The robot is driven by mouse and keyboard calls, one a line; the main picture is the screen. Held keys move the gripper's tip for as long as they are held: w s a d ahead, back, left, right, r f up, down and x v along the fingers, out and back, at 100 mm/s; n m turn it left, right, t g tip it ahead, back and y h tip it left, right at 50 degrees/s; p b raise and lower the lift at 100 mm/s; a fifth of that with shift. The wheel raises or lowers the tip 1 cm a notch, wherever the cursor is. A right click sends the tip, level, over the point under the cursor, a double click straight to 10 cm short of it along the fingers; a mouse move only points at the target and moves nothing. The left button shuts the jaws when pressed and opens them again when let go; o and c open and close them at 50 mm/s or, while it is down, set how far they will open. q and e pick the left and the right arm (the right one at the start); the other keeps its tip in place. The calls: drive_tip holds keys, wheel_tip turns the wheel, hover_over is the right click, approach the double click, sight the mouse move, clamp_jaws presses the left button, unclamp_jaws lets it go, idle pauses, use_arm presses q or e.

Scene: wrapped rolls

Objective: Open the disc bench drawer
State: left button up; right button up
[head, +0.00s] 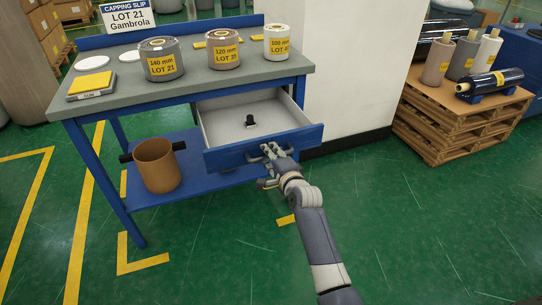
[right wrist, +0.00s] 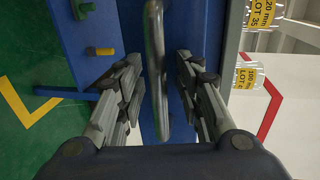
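The drawer (head: 222,112) of the blue disc bench (head: 190,93) stands pulled out, with its grey inside in view. A small black object (head: 250,122) lies in it. My right gripper (head: 272,153) is at the drawer's blue front (head: 308,136). In the right wrist view, the metal drawer handle (right wrist: 156,70) lies between the two fingers of the right gripper (right wrist: 160,92). The fingers are apart, with a visible gap on each side of the handle. My left gripper is not in view.
Wrapped rolls (head: 161,60) and a yellow-topped scale (head: 91,84) stand on the bench top. A brown bin (head: 157,166) is on the lower shelf. A pallet stack (head: 440,135) with rolls stands at right. The green floor before the bench is clear.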

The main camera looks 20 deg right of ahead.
drive_tip(key=shift+s, duration=0.1)
drive_tip(key=v, duration=1.2)
drive_tip(key=s+a+f+n+g, duration=0.2)
drive_tip(key=s+f+n+g, duration=0.6)
drive_tip(key=f, duration=0.9)
drive_tip(key=s+a+f+n+g, duration=0.15)
drive_tip(key=s+f+n, duration=0.45)
drive_tip(key=s+f, duration=0.8)
drive_tip(key=s+d+f+n+g, duration=0.1)
drive_tip(key=s+f+n+g, duration=0.4)
drive_tip(key=s+f, duration=0.8)
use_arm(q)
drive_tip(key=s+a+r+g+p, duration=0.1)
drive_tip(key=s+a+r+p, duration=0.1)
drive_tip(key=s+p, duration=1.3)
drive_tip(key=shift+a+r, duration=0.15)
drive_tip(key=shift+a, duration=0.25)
use_arm(e)
drive_tip(key=s+d+r, duration=0.1)
drive_tip(key=s, duration=0.7)
drive_tip(key=s+d+r+n, duration=0.1)
drive_tip(key=s+d+r, duration=0.1)
drive_tip(key=s, duration=0.5)
drive_tip(key=shift+s+r+h, duration=0.3)
drive_tip(key=shift+s, duration=0.1)
